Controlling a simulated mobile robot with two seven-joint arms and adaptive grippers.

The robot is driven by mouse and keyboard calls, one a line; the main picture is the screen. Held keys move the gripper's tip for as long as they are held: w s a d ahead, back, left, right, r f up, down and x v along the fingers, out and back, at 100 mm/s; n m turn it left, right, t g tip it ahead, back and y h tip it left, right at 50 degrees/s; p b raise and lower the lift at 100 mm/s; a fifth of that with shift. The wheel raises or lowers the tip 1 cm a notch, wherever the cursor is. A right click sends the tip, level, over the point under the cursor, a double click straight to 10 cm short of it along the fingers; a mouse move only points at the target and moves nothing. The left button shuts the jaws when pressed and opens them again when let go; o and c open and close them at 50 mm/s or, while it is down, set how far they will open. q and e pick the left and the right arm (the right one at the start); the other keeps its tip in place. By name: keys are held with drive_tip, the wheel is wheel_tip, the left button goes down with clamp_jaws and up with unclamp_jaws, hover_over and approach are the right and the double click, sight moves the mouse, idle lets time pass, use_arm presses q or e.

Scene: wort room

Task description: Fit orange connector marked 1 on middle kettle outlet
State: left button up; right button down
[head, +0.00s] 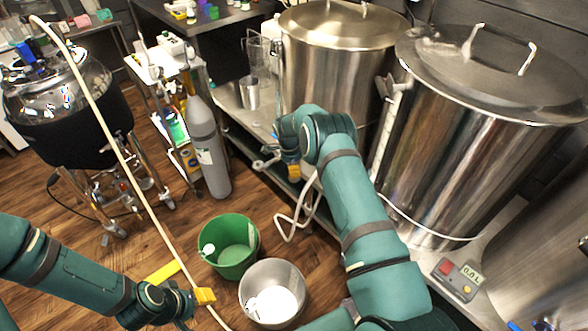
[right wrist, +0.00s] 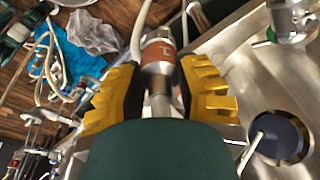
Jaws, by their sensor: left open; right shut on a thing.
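My right gripper (right wrist: 158,72) is shut on the orange connector (right wrist: 159,50). The connector has a metal body and an orange-red band with a white mark that looks like a 1; a pale hose runs up from it. In the head view, my right gripper (head: 288,166) is low in front of the kettle bench, with its fingers mostly hidden by my arm. The middle kettle (head: 450,160) is a large steel pot right of my right arm; I cannot make out its outlet in the head view. My left gripper (head: 186,284) is open near the floor, with a pale hose passing by its yellow fingers.
A green bucket (head: 247,262) and a steel bucket (head: 247,291) stand on the floor. A grey gas cylinder (head: 206,150) stands beside a cart. The left kettle (head: 318,75) is behind my right gripper. A metal fitting (right wrist: 290,18) shows at the wrist view's top right.

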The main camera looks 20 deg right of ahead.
drive_tip(key=shift+r+p, duration=0.6)
drive_tip(key=shift+r, duration=1.15)
